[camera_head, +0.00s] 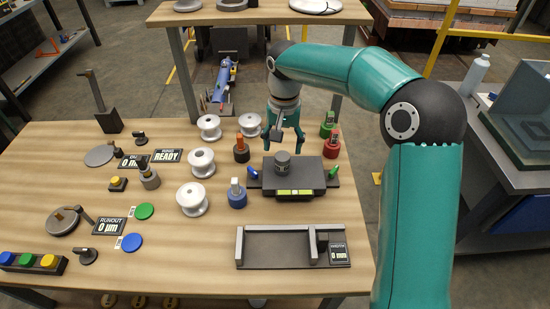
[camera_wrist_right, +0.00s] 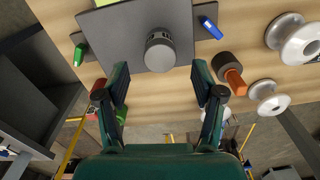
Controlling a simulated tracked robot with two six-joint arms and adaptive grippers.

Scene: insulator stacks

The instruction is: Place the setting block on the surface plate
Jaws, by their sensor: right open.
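A short dark grey cylinder (camera_head: 282,162), which seems to be the setting block, stands upright at the back of a dark rectangular plate (camera_head: 308,172), which seems to be the surface plate. In the right wrist view the cylinder (camera_wrist_right: 160,50) sits near the edge of the plate (camera_wrist_right: 118,35). My right gripper (camera_head: 285,149) is just behind the cylinder and points down. In the wrist view its open fingers (camera_wrist_right: 160,80) are spread, with nothing between them and clear of the cylinder. My left gripper is not in view.
Blue and green levers flank the plate. White spools (camera_head: 202,163) and a blue post (camera_head: 237,195) stand to its left, a red post (camera_head: 331,146) to its right. A grey fixture (camera_head: 280,262) lies in front. Bare wood shows between.

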